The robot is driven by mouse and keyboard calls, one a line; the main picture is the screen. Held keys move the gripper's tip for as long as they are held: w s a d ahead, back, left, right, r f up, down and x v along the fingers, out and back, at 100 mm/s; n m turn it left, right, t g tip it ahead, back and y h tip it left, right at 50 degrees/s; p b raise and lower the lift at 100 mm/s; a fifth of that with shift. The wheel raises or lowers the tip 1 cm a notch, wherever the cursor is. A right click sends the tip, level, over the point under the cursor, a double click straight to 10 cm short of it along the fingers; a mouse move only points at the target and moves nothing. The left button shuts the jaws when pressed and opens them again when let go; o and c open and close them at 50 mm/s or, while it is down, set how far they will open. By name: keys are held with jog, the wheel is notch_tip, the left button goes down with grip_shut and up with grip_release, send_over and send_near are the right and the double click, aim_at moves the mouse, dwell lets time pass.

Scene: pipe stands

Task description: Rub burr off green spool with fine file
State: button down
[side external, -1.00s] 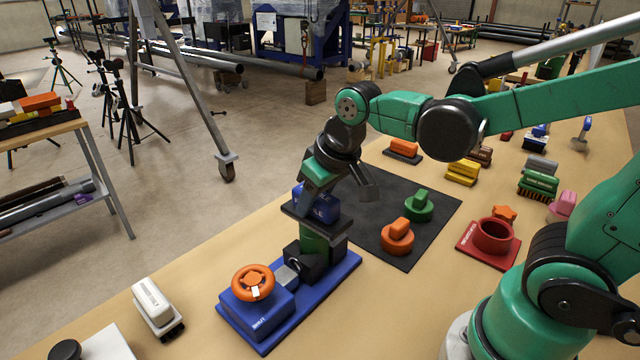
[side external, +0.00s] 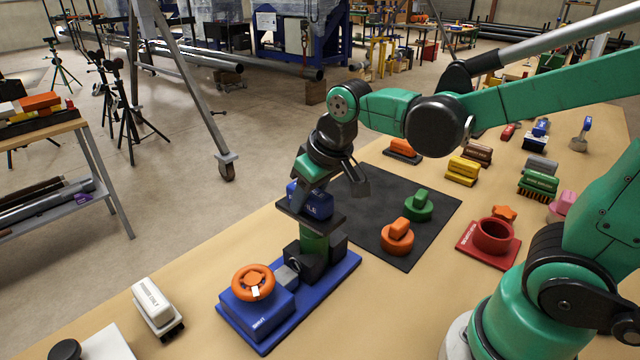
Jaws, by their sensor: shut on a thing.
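My gripper (side external: 312,190) is shut on a blue block-shaped tool with white lettering ending in "LE" (side external: 318,205), which has a flat dark plate underneath; I take it for the fine file. The file's plate lies over the top of a green cylinder (side external: 314,243), which I take for the green spool. The spool stands upright between the dark jaws of a blue vise (side external: 262,318) with an orange handwheel. Its top and any burr are hidden under the file. Whether the plate touches the spool top cannot be told for certain.
A black mat (side external: 375,195) behind holds an orange piece (side external: 397,238) and a green piece (side external: 418,206) with knobs. A red cup on a base (side external: 493,236) stands right. A white brush-like tool (side external: 152,305) lies left. Several other tools sit at the back right.

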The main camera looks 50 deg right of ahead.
jog(key=shift+w, duration=0.15)
jog(key=shift+r, duration=3)
jog(key=shift+w+d+f, duration=0.1)
jog(key=shift+w+d, duration=0.15)
jog(key=shift+w, duration=0.25)
jog(key=shift+w+d+f, duration=0.1)
jog(key=shift+w+d, duration=0.1)
jog(key=shift+w, duration=0.3)
